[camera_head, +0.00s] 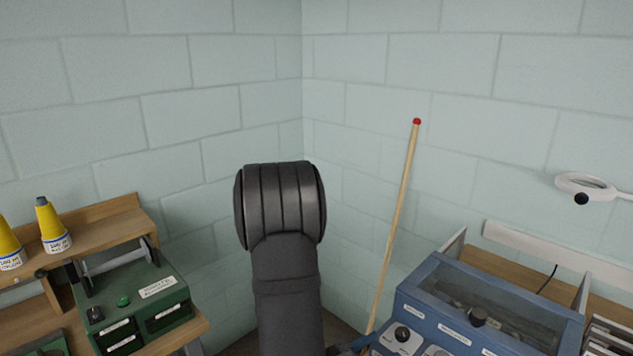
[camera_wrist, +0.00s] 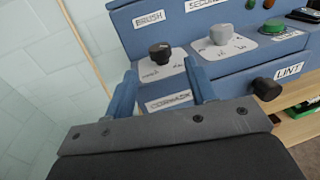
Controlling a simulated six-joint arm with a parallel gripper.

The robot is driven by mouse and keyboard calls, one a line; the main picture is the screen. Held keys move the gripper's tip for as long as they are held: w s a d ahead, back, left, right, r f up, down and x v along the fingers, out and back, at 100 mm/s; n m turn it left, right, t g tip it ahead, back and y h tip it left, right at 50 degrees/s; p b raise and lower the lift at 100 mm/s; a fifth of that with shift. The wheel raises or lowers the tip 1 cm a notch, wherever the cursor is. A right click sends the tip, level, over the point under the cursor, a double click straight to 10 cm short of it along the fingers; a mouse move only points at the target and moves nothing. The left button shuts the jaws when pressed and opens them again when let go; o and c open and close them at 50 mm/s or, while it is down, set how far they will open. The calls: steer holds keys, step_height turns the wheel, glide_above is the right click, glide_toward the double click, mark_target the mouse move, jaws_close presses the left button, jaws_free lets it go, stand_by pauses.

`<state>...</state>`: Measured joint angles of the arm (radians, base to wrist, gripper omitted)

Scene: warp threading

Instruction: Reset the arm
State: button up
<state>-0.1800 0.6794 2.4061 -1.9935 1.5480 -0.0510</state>
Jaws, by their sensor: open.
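My gripper (camera_wrist: 162,82) shows in the wrist view with its two blue fingers apart and nothing held between them. A black knob (camera_wrist: 160,53) on a white dial plate of the blue machine (camera_wrist: 140,22) appears just beyond and between the fingertips. I cannot tell whether the fingers touch the machine. In the head view my dark arm rises in the middle, and the gripper is mostly hidden low in the picture. The blue machine (camera_head: 415,283) stands to the right of my arm there.
A wooden stick with a red tip (camera_head: 416,122) leans by the wall corner, close to my arm. A green machine (camera_head: 140,300) and yellow cones (camera_head: 52,228) are at left. A white magnifier (camera_head: 583,183) juts in at right. Space above my arm is clear.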

mark_target(396, 336)
steer(key=shift+v, duration=5.85)
steer(key=shift+x, duration=8.7)
steer(key=shift+w+m+g, duration=0.1)
steer(key=shift+m+g, duration=0.2)
steer(key=shift+m+g+h, duration=0.4)
steer(key=shift+g+h, duration=0.1)
steer(key=shift+g, duration=0.2)
steer(key=shift+v, duration=2.2)
steer(key=shift+f, duration=0.1)
